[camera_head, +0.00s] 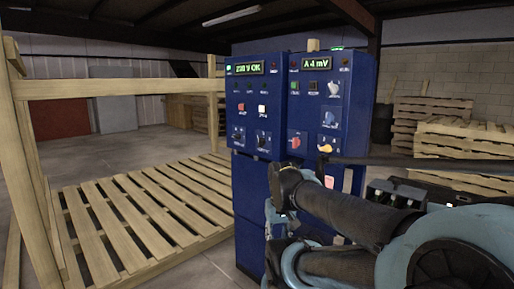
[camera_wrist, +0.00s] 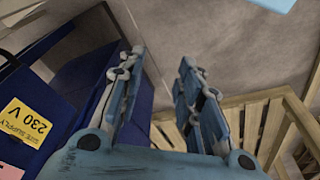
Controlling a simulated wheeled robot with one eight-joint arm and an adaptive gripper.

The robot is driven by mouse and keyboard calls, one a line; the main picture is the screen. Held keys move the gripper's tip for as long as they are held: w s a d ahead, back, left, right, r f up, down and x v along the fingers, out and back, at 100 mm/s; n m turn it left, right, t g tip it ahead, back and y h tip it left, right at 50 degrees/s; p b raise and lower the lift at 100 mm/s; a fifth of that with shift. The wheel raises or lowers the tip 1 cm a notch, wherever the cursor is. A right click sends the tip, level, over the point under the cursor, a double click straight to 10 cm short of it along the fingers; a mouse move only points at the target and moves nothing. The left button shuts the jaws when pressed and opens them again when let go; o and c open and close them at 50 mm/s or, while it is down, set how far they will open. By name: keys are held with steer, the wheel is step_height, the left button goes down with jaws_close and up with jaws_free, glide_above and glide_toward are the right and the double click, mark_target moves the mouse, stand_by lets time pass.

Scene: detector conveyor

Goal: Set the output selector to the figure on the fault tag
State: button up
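The blue control cabinet (camera_head: 280,150) stands in the middle of the head view, with two panels side by side. The left panel has a green-lit display (camera_head: 249,68) that seems to read 230 V OK. The right panel has a display (camera_head: 316,64), a grey knob (camera_head: 333,89), another knob (camera_head: 329,118), a red knob (camera_head: 295,142) and a yellow piece (camera_head: 325,148). I cannot read which knob is the output selector, nor identify the fault tag. My gripper (camera_wrist: 158,80) is open and empty, pointing past the cabinet's blue side in the wrist view.
A yellow 230 V site supply label (camera_wrist: 24,122) is on the blue surface at left in the wrist view. A wooden pallet (camera_head: 140,215) and timber frame (camera_head: 120,88) stand left of the cabinet. Stacked pallets (camera_head: 460,145) stand at right. My arm covers the lower right.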

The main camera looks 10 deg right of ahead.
mark_target(259, 144)
steer(key=w+d+r+m+t+h, duration=0.1)
steer(key=w+d+r+m+h, duration=0.1)
steer(key=w+r+h, duration=0.5)
steer(key=w+d+r+m+t+h, duration=0.1)
steer(key=w+d+r+m, duration=0.3)
steer(key=w, duration=0.7)
steer(key=w+a+r+m+t+h, duration=0.3)
steer(key=w+a+r, duration=0.2)
steer(key=w+a, duration=0.4)
steer(key=w+a+r+m+t+h, duration=0.2)
steer(key=w+a+r+t+h, duration=0.25)
steer(key=a, duration=0.55)
steer(key=shift+g+y, duration=0.45)
steer(key=shift+g, duration=0.1)
steer(key=x, duration=0.6)
steer(key=w+x, duration=0.1)
steer(key=x, duration=0.5)
steer(key=a+x, duration=0.1)
steer(key=x, duration=0.5)
steer(key=shift+w, duration=0.15)
jaws_close()
